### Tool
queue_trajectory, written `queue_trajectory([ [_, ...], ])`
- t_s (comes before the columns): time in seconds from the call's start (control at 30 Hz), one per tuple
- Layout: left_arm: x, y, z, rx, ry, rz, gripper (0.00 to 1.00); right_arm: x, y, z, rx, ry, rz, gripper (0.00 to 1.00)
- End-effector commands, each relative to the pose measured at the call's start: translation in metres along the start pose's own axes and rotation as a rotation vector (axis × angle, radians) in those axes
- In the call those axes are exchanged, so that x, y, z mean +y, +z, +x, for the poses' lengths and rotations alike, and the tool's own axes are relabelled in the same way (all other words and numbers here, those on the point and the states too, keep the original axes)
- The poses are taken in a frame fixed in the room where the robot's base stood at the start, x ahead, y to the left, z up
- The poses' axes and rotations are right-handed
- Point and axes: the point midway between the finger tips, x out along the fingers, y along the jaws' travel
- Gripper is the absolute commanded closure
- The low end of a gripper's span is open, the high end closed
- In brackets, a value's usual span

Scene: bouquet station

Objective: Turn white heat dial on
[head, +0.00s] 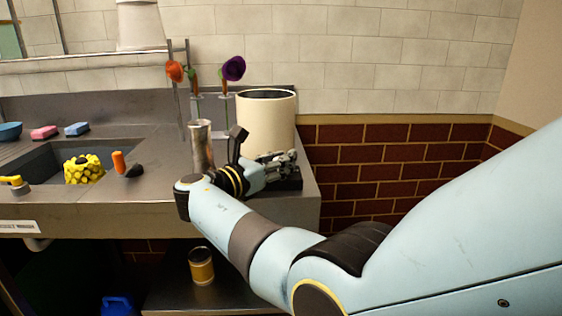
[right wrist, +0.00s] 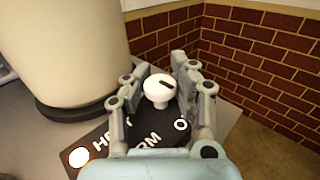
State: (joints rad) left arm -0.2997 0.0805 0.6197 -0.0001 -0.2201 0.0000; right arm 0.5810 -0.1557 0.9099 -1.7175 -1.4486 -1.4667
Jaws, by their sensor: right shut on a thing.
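The white heat dial (right wrist: 157,92) is a round white knob with a black mark on its top, on a dark panel (right wrist: 95,148) with white lettering partly hidden by my gripper. My right gripper (right wrist: 161,78) has a finger on each side of the dial and is shut on it. In the head view my right gripper (head: 280,165) is at the counter's right end, over the dark panel, and hides the dial. A small pale round spot with an orange rim (right wrist: 78,157) shows on the panel's left. My left gripper is not in view.
A large cream cylinder (head: 266,125) stands right behind my right gripper. A metallic vase (head: 202,145) and flowers in a stand (head: 233,68) are to its left. A sink with a yellow object (head: 84,169) is farther left. A brick wall (head: 380,160) lies to the right.

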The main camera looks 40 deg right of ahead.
Motion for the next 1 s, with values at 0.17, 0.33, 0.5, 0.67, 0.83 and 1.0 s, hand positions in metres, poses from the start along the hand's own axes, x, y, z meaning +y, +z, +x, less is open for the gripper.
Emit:
queue_trajectory([
  [0.17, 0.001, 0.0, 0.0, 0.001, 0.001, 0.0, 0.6, 0.0, -0.003, -0.002, 0.007, 0.002, -0.002, 0.69],
  [0.33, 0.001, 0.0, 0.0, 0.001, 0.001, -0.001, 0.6, 0.0, -0.002, -0.001, 0.004, 0.002, -0.001, 0.49],
  [0.5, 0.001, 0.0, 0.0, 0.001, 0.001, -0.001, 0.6, 0.0, -0.001, -0.001, 0.002, 0.002, 0.0, 0.49],
  [0.67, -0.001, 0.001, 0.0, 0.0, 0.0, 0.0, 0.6, 0.001, 0.005, -0.001, 0.001, 0.002, 0.002, 0.49],
  [0.83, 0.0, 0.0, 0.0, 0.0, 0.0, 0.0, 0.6, 0.001, 0.034, -0.001, 0.002, 0.002, 0.007, 0.49],
  [1.0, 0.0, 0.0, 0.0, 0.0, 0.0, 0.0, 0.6, 0.0, 0.069, -0.001, 0.003, 0.002, 0.005, 0.49],
])
